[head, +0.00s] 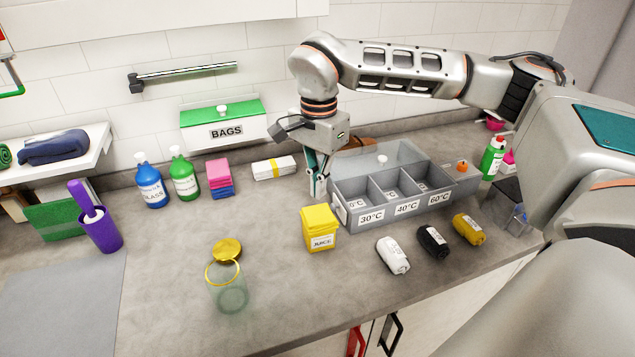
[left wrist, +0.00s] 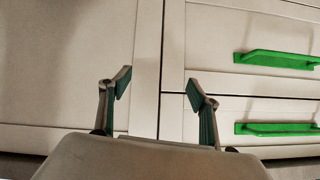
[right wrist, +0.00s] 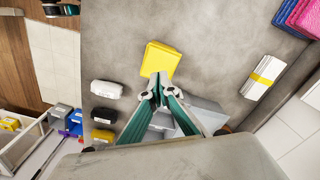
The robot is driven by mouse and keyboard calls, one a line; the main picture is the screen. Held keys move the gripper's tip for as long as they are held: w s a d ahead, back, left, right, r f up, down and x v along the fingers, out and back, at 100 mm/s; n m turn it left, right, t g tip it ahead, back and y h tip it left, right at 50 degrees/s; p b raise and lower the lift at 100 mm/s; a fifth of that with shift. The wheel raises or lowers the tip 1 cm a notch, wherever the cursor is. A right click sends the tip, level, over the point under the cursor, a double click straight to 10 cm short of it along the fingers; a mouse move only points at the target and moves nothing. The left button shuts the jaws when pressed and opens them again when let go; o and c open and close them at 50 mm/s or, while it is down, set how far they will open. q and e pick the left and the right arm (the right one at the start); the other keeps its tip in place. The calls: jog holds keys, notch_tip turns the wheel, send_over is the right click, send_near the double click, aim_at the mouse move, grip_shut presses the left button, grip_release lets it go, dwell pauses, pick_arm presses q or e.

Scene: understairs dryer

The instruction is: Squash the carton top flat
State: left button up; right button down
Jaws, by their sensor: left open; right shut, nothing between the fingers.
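The yellow juice carton (head: 320,230) stands upright on the counter, with a white JUICE label on its front. Its yellow top (right wrist: 161,58) shows from above in the right wrist view and looks raised. My right gripper (head: 316,194) is shut and empty, pointing down behind the carton, near the left end of the grey sorting box; its closed tips (right wrist: 160,92) show beside the carton in the right wrist view. I cannot tell whether they touch it. My left gripper (left wrist: 152,80) is open and empty, facing white cabinet fronts, and is outside the head view.
The grey sorting box (head: 355,216) with temperature labels and a clear lid (head: 380,155) stands right of the carton. Rolled clothes, including a white one (head: 393,255), lie in front. A glass jar (head: 228,290) stands front left. Bottles and sponges stand at the back.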

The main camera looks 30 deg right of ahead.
notch_tip(320, 180, up, 10)
jog(key=shift+f, duration=0.25)
dwell(0.5)
